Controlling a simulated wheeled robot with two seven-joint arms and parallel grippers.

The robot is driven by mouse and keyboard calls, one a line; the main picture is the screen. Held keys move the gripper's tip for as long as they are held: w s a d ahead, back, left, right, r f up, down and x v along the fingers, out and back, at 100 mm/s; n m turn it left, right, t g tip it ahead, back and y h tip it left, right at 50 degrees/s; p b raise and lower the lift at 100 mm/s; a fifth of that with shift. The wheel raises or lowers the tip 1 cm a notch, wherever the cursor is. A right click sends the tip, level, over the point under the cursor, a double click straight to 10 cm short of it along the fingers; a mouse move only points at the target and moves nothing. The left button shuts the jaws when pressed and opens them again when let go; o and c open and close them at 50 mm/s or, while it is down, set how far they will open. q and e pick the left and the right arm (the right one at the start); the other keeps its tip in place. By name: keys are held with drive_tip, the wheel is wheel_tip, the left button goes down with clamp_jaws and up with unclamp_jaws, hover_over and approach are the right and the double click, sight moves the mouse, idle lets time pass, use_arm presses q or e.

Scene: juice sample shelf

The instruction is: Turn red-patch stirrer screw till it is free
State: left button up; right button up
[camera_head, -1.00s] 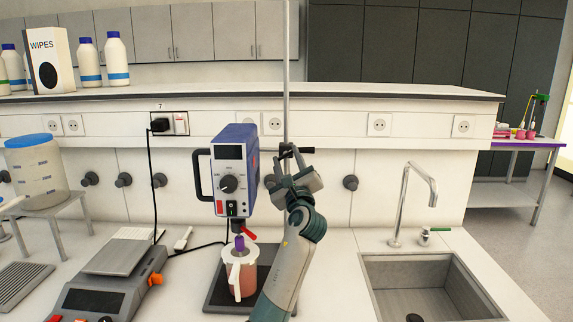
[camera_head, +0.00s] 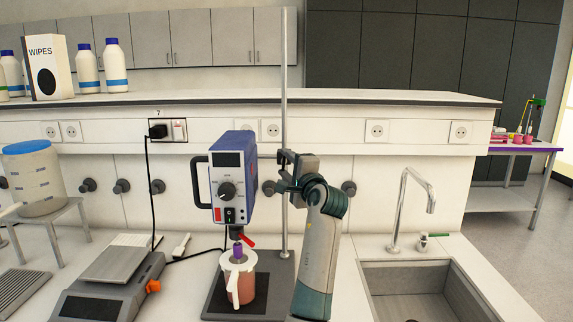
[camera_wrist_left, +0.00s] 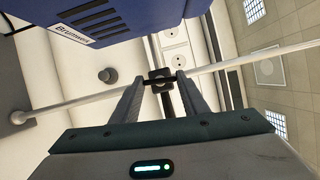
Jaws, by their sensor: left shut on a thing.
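The blue overhead stirrer (camera_head: 233,175) hangs on a thin upright steel rod (camera_head: 284,80) above a pinkish jug (camera_head: 240,285). Its blue housing (camera_wrist_left: 110,15) fills the upper left of the left wrist view. My left gripper (camera_head: 284,172) is at the rod, just right of the stirrer. In the left wrist view its two fingers (camera_wrist_left: 160,84) are closed on the dark screw (camera_wrist_left: 160,82) of the black clamp (camera_wrist_left: 160,72) at the rod. The fingers hide the screw's ends. I cannot make out a red patch clearly. My right gripper is not in view.
A balance (camera_head: 110,280) stands left of the stirrer's dark base plate (camera_head: 272,270). A sink (camera_head: 425,290) with a tap (camera_head: 403,210) lies to the right. A black cable (camera_head: 148,200) runs down the back wall. Bench between stand and sink is partly covered by my arm.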

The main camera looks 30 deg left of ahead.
sight(285, 164)
use_arm(q)
drive_tip(key=shift+n, duration=0.7)
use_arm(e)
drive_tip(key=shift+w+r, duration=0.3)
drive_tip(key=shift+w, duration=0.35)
use_arm(q)
drive_tip(key=o, duration=1.1)
drive_tip(key=shift+c, duration=0.2)
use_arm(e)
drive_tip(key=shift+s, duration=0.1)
use_arm(q)
drive_tip(key=shift+s+d, duration=0.1)
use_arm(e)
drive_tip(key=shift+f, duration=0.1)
use_arm(q)
drive_tip(key=shift+s+d, duration=0.35)
drive_tip(key=shift+d, duration=0.1)
drive_tip(key=shift+b+v, duration=0.55)
drive_tip(key=shift+v, duration=0.6)
drive_tip(key=b+v, duration=0.3)
drive_tip(key=v, duration=1)
drive_tip(key=shift+s+d+r, duration=0.2)
drive_tip(key=shift+d+r, duration=0.05)
drive_tip(key=shift+r, duration=0.05)
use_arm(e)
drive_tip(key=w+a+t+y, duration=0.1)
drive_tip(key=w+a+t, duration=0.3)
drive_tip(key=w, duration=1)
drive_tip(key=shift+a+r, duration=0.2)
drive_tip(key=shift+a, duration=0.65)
